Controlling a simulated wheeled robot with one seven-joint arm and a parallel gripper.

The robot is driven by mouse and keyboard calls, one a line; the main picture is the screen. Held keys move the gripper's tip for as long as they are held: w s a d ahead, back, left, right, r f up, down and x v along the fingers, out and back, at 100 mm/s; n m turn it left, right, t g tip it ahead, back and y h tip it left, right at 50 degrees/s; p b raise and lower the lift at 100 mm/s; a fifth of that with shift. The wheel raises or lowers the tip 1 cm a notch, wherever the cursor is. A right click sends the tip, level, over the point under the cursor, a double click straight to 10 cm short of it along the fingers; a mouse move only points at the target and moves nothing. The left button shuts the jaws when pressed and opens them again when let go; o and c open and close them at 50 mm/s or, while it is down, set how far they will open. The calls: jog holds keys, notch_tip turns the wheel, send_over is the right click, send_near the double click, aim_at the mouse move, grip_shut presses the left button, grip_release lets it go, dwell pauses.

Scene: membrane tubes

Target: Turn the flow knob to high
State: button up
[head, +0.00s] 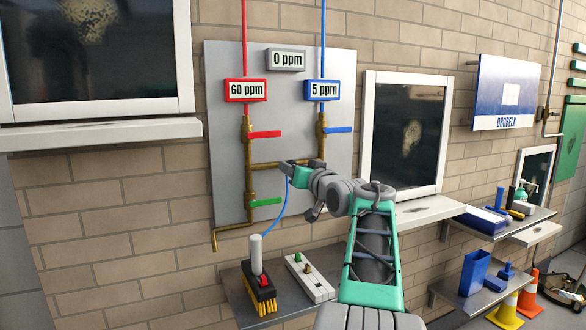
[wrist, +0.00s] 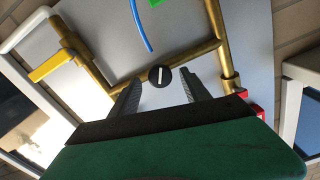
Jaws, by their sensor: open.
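In the head view my gripper (head: 302,168) is at the brass cross pipe and hides the knob. I see no low or high marks.
The grey panel (head: 225,110) carries red (head: 265,134), blue (head: 338,130) and green (head: 267,202) valve handles. Its displays read 60 ppm (head: 246,90), 0 ppm (head: 286,60) and 5 ppm (head: 322,90). A blue tube (head: 272,224) hangs near my gripper. A shelf below holds a brush (head: 260,288).

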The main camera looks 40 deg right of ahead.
jog(key=shift+v, duration=2.4)
